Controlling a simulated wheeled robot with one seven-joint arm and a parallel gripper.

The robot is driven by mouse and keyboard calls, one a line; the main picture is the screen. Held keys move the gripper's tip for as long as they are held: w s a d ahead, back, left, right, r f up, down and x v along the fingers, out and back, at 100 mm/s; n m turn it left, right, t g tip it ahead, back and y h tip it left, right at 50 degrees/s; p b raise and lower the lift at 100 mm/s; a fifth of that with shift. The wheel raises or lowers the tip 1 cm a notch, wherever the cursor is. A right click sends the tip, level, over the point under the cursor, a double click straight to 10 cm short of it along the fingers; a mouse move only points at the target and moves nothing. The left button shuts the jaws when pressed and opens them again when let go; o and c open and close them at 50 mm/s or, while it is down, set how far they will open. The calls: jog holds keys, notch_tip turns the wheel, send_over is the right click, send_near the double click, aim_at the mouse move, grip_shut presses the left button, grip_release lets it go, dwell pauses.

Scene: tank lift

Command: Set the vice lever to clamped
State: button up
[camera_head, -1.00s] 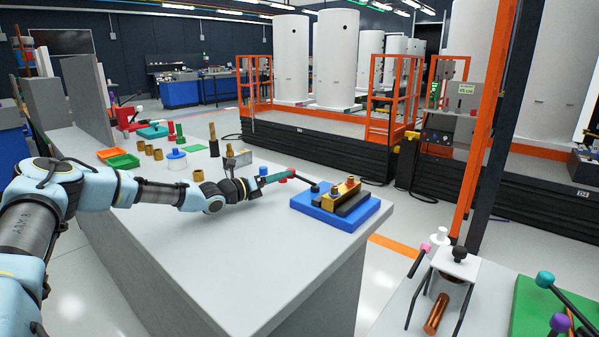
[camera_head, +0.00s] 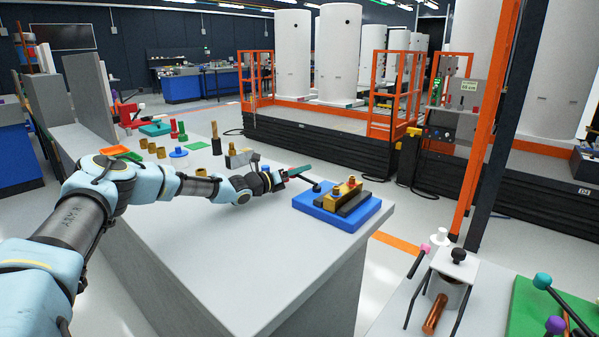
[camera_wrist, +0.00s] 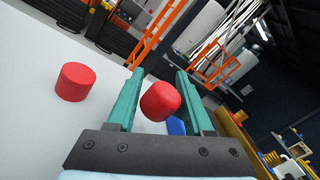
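The vice (camera_head: 350,190) has brass-coloured jaws on a blue base (camera_head: 330,215) near the table's right edge in the head view. Its dark lever arm runs left from a black round end (camera_head: 316,187) towards my gripper (camera_head: 300,172); the arm and fingers partly hide it. In the wrist view, my gripper (camera_wrist: 162,98) has two teal fingers standing apart. A red rounded knob (camera_wrist: 160,101), apparently the lever's grip, shows between them with gaps on both sides. I cannot tell whether it touches a finger.
A red cylinder (camera_wrist: 76,82) stands left of the fingers in the wrist view. The table's front (camera_head: 240,270) is clear.

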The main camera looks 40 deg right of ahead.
jog(key=c, duration=0.7)
grip_shut()
jog(key=shift+w+a+f, duration=0.1)
jog(key=shift+f, duration=0.05)
